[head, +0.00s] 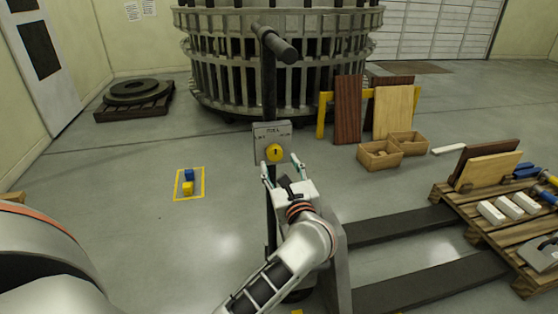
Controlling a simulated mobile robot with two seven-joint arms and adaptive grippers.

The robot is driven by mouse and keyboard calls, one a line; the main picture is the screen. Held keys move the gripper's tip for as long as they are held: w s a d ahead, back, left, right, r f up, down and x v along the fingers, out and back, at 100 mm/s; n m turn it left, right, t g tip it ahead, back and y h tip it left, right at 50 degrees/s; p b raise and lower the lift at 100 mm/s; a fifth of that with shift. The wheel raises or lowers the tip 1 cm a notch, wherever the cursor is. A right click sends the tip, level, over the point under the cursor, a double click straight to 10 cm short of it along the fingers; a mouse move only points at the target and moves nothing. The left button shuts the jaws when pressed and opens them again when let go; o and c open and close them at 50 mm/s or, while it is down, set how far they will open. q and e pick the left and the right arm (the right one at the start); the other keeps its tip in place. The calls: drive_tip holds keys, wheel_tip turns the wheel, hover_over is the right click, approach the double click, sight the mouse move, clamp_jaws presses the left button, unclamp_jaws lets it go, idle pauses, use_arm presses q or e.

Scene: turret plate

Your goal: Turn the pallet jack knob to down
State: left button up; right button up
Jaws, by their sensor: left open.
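The pallet jack knob (275,153) is a yellow round knob on a small grey panel (267,134) fixed to the dark upright handle post. The panel carries small lettering, too blurred to read in full. A dark mark shows on the knob, but its exact setting is hard to tell. The pallet jack's handle (275,45) tops the post. My left gripper (281,164) is open, its two fingers pointing up at the panel, one to each side just below the knob. Whether a finger touches the knob cannot be told. My right gripper is out of view.
The jack's dark forks (395,224) run right towards a wooden pallet (446,195) bearing white blocks, boards and tools. Wooden bins (378,155) and leaning boards stand behind. A yellow floor square (203,183) holds a blue and a yellow block. The floor on the left is mostly clear.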

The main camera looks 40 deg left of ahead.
sight(276, 155)
use_arm(q)
drive_tip(key=shift+x, duration=1.8)
drive_tip(key=c, duration=1.1)
